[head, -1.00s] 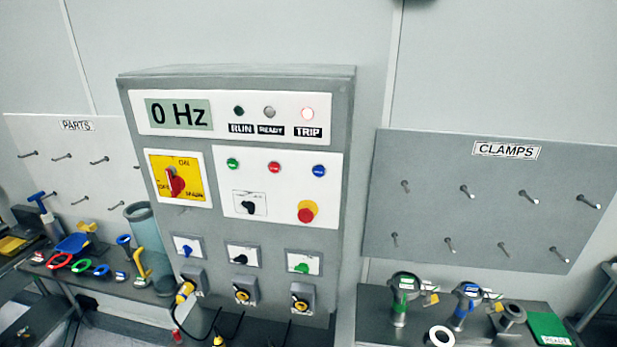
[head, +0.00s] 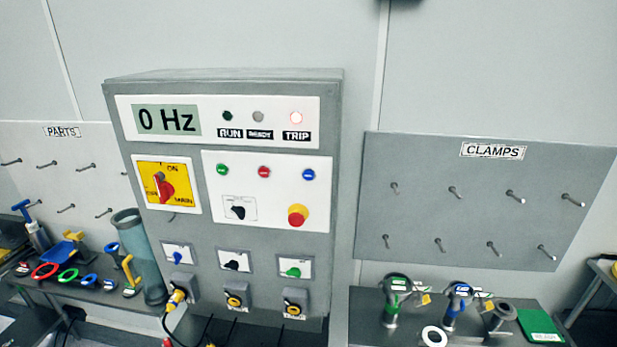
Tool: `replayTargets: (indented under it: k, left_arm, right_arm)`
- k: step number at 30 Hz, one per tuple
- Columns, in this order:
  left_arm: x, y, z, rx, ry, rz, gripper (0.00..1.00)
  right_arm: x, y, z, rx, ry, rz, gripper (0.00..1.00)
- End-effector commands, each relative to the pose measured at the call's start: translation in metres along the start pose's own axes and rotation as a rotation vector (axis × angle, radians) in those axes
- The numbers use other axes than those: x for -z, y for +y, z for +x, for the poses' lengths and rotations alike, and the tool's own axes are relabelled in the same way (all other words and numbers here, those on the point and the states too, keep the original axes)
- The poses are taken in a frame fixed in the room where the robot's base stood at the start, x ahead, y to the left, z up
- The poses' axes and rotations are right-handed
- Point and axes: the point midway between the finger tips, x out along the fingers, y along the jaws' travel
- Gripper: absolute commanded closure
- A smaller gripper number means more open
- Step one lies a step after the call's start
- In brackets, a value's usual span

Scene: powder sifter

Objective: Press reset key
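The control cabinet (head: 225,240) stands in the middle of the head view. Its display (head: 166,120) reads 0 Hz. The TRIP lamp (head: 296,118) glows red-white; the RUN lamp (head: 227,116) and READY lamp (head: 258,117) look unlit. Below are a green button (head: 222,170), a red button (head: 264,172) and a blue button (head: 308,175); their labels are too small to read, so I cannot tell which is the reset key. A red emergency stop knob (head: 297,214) on yellow sits under the blue button. Neither of my grippers shows.
A PARTS pegboard (head: 100,150) and a bench with coloured rings and tools are at left. A CLAMPS pegboard (head: 470,200) with empty pegs is at right, above a bench (head: 365,325) with several clamps. A cable hangs from a yellow plug (head: 175,299). The space before the buttons is clear.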

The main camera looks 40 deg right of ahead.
Motion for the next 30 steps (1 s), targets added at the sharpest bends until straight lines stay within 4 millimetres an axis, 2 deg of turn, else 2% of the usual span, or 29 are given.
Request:
replayTargets:
  k: [1,12,30]
  left_arm:
    - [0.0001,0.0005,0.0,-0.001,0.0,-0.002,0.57]
    - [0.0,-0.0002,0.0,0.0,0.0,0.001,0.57]
    - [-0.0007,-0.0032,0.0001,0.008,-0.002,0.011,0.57]
  right_arm:
    - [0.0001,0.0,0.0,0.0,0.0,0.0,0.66]
    - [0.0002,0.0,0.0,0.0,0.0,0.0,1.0]
    - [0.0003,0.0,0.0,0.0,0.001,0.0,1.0]
